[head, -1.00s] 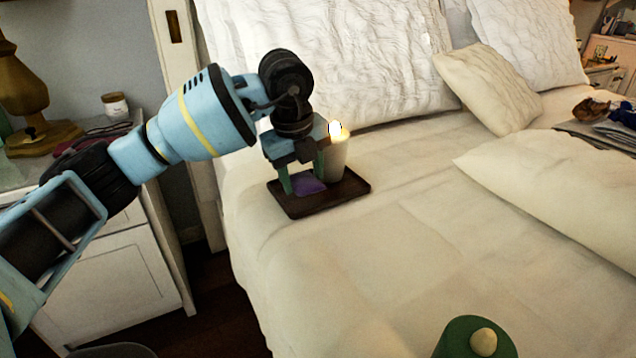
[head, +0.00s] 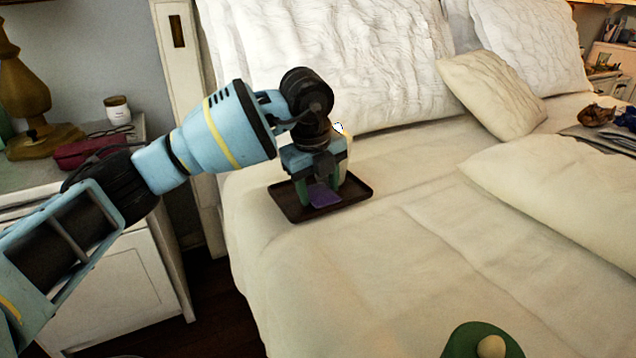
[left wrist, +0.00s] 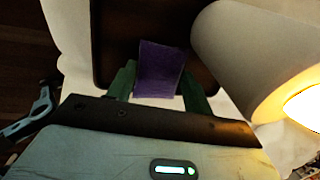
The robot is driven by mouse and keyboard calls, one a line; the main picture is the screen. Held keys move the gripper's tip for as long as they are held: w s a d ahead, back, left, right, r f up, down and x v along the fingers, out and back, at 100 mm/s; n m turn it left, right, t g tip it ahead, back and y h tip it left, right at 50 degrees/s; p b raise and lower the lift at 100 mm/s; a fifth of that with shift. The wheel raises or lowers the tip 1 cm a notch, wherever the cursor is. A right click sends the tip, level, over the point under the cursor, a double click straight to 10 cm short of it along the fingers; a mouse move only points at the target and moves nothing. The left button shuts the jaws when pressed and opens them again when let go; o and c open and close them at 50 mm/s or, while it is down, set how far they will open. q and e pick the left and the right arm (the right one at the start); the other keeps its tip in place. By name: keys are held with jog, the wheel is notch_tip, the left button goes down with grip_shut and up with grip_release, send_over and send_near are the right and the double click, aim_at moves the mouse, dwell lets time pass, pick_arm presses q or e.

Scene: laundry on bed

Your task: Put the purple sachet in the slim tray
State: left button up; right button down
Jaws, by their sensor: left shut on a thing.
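The purple sachet (head: 323,197) is between the green fingers of my left gripper (head: 321,192), which is shut on it. The sachet is over the slim dark tray (head: 291,211) on the bed. In the left wrist view the sachet (left wrist: 160,68) sits between the fingertips (left wrist: 157,85), with the dark tray (left wrist: 118,40) behind it. I cannot tell whether the sachet touches the tray floor. My right gripper is not in view.
Pillows (head: 490,90) lie at the back. A nightstand (head: 125,280) stands at left.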

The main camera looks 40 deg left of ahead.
aim_at(313, 197)
pick_arm(q)
jog(key=shift+f, duration=0.2)
jog(key=o, duration=1)
jog(key=shift+f, duration=0.1)
jog(key=shift+c, duration=0.2)
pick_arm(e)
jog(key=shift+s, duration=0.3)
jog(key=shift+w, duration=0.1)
pick_arm(q)
jog(key=shift+r, duration=0.25)
jog(key=p+v, duration=0.3)
jog(key=v, duration=0.9)
jog(key=shift+r+p, duration=0.35)
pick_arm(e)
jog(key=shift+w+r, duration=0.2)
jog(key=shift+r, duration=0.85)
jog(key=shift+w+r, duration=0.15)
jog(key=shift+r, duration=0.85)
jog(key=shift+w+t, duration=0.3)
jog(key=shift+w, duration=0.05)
pick_arm(q)
jog(key=shift+f, duration=0.1)
